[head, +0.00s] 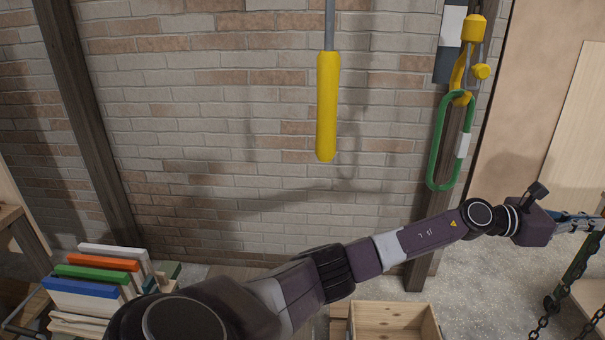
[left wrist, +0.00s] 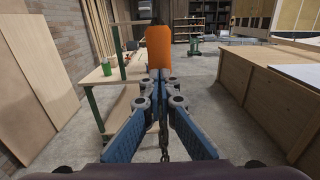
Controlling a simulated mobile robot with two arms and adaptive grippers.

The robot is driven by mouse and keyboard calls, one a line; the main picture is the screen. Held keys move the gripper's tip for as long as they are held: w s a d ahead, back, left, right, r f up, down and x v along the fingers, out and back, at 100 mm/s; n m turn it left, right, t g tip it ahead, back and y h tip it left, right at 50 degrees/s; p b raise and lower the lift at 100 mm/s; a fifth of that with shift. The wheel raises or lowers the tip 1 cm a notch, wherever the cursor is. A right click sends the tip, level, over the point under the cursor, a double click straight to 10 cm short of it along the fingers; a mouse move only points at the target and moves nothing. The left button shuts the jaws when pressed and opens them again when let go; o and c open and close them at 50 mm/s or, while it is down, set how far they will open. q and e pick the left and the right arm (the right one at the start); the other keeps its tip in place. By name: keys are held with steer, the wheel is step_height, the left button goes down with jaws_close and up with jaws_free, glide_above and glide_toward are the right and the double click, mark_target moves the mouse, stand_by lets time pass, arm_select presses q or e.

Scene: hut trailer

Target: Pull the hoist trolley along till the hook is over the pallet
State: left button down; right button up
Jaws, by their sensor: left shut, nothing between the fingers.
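A yellow hook (head: 462,72) hangs at the upper right of the head view, with a long green ring (head: 436,150) hanging from it. A long yellow handle (head: 327,105) hangs on a grey rod left of the hook. My left arm reaches across to the right, below both. My left gripper (head: 598,222) is at the right edge, partly cut off. In the left wrist view the left gripper (left wrist: 158,76) is shut and empty, with an orange block (left wrist: 159,46) beyond its tips. The trolley is out of view, and I cannot make out the pallet. My right gripper is not in view.
A chain (head: 595,325) hangs below the left gripper; a chain (left wrist: 163,135) also shows between its fingers' linkage. A wooden crate (head: 436,325) stands low in the head view, and coloured boards (head: 85,287) at lower left. A bench (left wrist: 118,75) and counter (left wrist: 280,105) flank open floor.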

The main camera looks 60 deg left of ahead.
arm_select(q)
steer(key=shift+r, duration=0.35)
stand_by(0.4)
steer(key=shift+a, duration=0.1)
